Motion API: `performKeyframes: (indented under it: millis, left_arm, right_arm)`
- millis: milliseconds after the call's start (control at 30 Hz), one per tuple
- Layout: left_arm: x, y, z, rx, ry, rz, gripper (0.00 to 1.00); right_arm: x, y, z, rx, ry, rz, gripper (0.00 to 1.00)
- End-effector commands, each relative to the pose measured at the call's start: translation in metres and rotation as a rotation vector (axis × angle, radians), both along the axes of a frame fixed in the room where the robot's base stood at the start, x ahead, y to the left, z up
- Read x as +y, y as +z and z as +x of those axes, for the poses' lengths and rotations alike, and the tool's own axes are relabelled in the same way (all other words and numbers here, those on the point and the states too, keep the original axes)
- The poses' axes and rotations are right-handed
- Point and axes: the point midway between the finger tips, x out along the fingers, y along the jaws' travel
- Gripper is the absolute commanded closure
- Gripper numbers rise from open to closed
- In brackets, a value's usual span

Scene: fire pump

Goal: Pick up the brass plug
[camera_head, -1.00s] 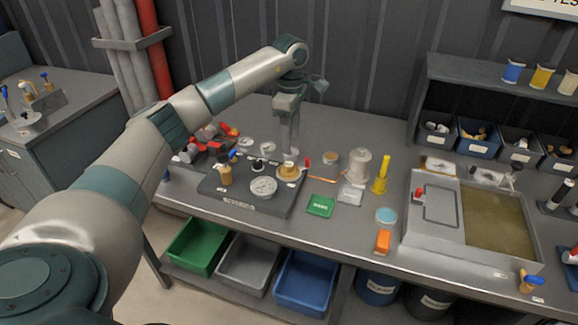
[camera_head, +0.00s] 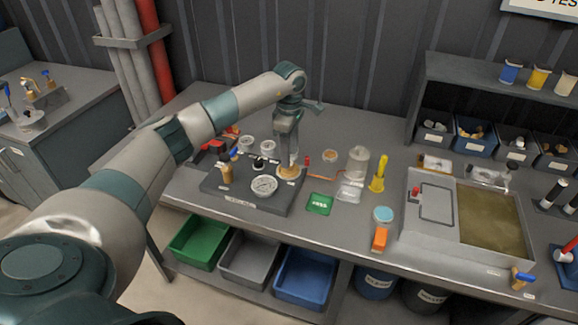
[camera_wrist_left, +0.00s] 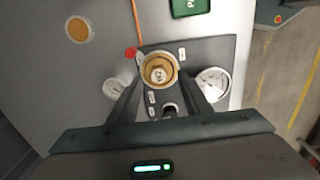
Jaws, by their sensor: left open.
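The brass plug (camera_wrist_left: 157,72) shows in the left wrist view as a round brass piece with a pale marked top, sitting at the dark plate (camera_wrist_left: 222,50). In the head view, brass (camera_head: 290,173) shows under my left gripper (camera_head: 291,160), at the plate's right side. My left gripper is open, pointing down, with its two fingers (camera_wrist_left: 160,86) on either side of the plug in the wrist view. I cannot tell whether they touch it. The fingers partly hide the plug in the head view. My right gripper is not in view.
A gauge (camera_head: 264,186) and a brass fitting with a blue handle (camera_head: 227,172) stand on the plate. A red-tipped post (camera_head: 307,161) is close right of the gripper.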

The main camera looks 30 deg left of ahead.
Motion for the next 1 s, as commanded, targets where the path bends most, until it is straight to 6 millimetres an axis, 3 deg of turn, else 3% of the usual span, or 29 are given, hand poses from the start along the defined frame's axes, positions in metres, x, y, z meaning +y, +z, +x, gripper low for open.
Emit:
performKeyframes:
  millis: [100, 300, 800, 1000]
  left_arm:
    - [0.003, -0.010, 0.001, 0.004, 0.000, -0.001, 0.55]
    - [0.003, -0.030, 0.002, 0.002, -0.001, 0.000, 0.55]
    - [0.003, -0.033, 0.002, 0.001, -0.001, 0.000, 0.55]
    - [0.003, -0.033, 0.002, 0.001, -0.001, 0.000, 1.00]
  right_arm:
    - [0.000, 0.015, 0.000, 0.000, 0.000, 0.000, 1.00]
    - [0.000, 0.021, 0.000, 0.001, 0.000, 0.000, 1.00]
    - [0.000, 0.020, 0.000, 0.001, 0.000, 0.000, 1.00]
    - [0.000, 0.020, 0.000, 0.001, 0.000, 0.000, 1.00]
